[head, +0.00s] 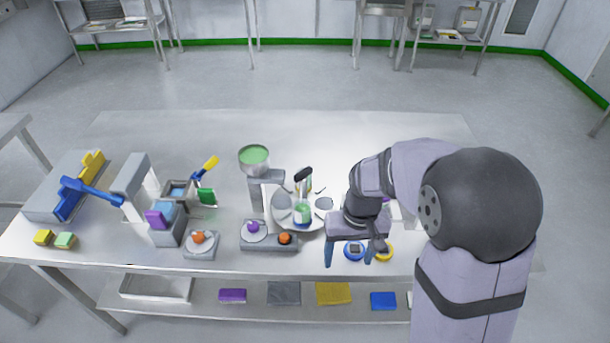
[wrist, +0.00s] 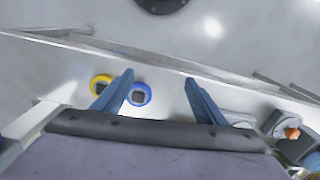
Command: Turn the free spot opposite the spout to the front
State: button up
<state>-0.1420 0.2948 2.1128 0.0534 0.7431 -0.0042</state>
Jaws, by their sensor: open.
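A pale round turntable (head: 310,228) stands on the table in the head view, with grey round spots, such as one at its left (head: 281,214) and one at its right (head: 323,203). A clear cup with green contents (head: 302,214) stands toward its front, and a dark-topped upright part (head: 303,175) rises behind it. A hopper with green contents (head: 254,158) stands behind left on a grey stand; I cannot make out its spout clearly. My gripper (head: 348,259) is open and empty, right of and in front of the turntable. Its blue fingers also show in the wrist view (wrist: 160,93).
A blue ring-shaped piece (head: 355,251) and a yellow one (head: 384,251) lie near my fingers at the table's front edge. Farther left are a press-like stand (head: 137,175) and yellow and green blocks.

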jog(key=w+a+r+n+t+y, duration=0.1)
jog(key=w+a+r, duration=0.1)
jog(key=w, duration=0.4)
jog(key=w+a+r+t, duration=0.1)
jog(key=w+a+r, duration=0.15)
jog(key=w, duration=0.45)
jog(key=n+t+y, duration=0.1)
jog(key=n+y, duration=0.1)
jog(key=n, duration=0.5)
send_near(303, 171)
jog(key=shift+s+a+f, duration=0.1)
jog(key=shift+a+f, duration=0.1)
jog(key=shift+f, duration=0.2)
jog(key=shift+f, duration=0.1)
jog(key=shift+p+x, duration=0.55)
jog(key=shift+x, duration=3)
jog(key=c, duration=1.5)
